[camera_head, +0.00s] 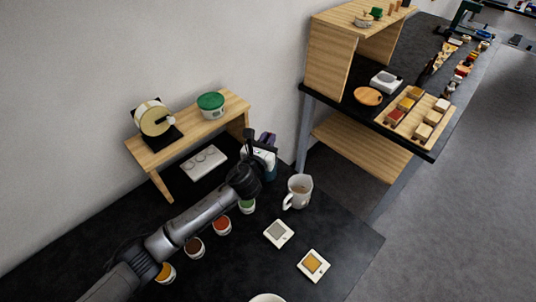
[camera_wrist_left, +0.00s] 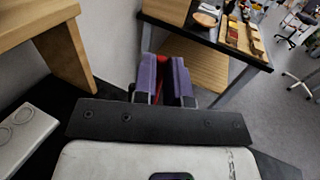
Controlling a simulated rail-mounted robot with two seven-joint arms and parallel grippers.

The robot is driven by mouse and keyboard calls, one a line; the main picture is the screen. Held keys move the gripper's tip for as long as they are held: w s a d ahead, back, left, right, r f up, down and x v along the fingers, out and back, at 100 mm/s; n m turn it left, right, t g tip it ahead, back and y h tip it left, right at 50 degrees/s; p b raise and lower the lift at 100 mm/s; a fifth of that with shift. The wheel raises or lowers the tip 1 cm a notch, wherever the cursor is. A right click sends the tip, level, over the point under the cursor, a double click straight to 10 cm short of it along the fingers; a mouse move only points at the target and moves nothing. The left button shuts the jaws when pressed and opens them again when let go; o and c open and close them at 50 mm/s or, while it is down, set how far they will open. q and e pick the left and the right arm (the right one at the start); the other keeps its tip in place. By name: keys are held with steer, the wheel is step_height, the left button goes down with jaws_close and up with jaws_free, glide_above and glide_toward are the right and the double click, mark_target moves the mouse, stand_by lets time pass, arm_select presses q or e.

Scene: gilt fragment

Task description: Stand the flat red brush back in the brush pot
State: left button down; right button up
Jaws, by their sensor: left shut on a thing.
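My left gripper (camera_head: 267,139) is beside the right end of the small wooden shelf, its purple fingers pointing away. In the left wrist view the fingers (camera_wrist_left: 163,76) are shut on the flat red brush (camera_wrist_left: 162,70), of which only a narrow red strip shows between them. The rest of the brush is hidden by the fingers. A white mug-like pot (camera_head: 299,190) with a handle stands upright on the black table, right of and nearer than my gripper. I cannot tell whether it is the brush pot; no other clear brush pot shows. My right gripper is out of view.
Several paint cups, such as the red one (camera_head: 222,225), line my left arm. Two small square pads (camera_head: 278,234) lie right. A taller wooden unit (camera_head: 332,62) stands behind.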

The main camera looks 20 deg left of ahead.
arm_select(q)
steer(key=shift+f+b, duration=0.95)
steer(key=shift+f, duration=1.85)
steer(key=shift+f, duration=0.2)
steer(key=c, duration=1.4)
jaws_free()
steer(key=shift+c, duration=0.2)
steer(key=shift+r, duration=0.15)
steer(key=shift+s+r, duration=0.1)
steer(key=shift+s, duration=0.1)
steer(key=s+p, duration=0.1)
steer(key=s, duration=0.6)
